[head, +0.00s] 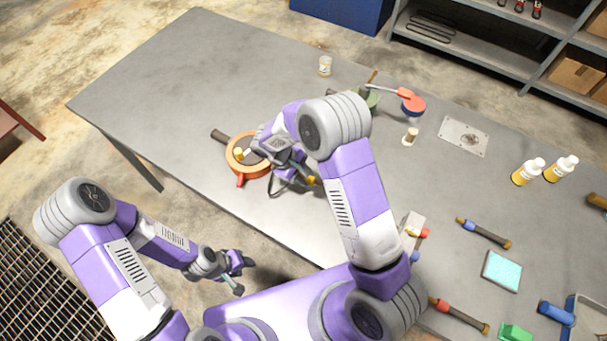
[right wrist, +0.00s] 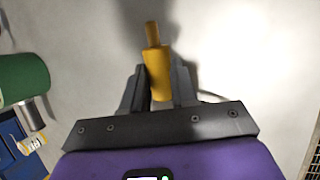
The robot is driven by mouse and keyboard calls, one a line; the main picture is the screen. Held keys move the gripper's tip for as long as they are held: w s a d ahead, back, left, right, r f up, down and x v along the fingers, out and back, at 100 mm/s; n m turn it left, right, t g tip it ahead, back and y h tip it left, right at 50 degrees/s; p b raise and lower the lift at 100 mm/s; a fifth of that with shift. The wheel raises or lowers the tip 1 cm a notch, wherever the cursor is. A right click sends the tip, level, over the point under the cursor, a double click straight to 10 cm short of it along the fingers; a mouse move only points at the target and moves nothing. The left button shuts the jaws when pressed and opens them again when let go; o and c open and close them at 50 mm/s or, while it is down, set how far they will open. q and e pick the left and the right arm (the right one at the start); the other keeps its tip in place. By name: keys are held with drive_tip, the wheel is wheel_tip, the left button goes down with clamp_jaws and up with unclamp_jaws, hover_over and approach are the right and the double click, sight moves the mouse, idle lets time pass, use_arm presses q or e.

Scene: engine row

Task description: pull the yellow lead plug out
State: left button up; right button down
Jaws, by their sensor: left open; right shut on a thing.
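The yellow plug (right wrist: 157,62) is between the two fingers of my right gripper (right wrist: 158,88) in the right wrist view, its narrow tip pointing up the picture. In the head view a bit of yellow, likely this plug (head: 312,180), shows at my right gripper, partly hidden by my arm. A dark lead (head: 278,188) curves beside the gripper; part of it shows in the right wrist view. Around the plug's tip I see only pale surface, no socket. My left gripper (head: 238,272) is open and empty, off the table's front edge.
An orange round part (head: 233,164) with a dark handle lies left of my right gripper. The table's left part is clear.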

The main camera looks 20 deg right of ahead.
sight(303, 188)
drive_tip(key=shift+f+b, duration=1.6)
drive_tip(key=shift+f, duration=0.5)
drive_tip(key=c, duration=1.1)
unclamp_jaws()
drive_tip(key=shift+s, duration=0.1)
drive_tip(key=shift+r, duration=0.3)
clamp_jaws()
drive_tip(key=shift+r, duration=0.1)
drive_tip(key=shift+r+p, duration=2.35)
drive_tip(key=shift+r, duration=1.05)
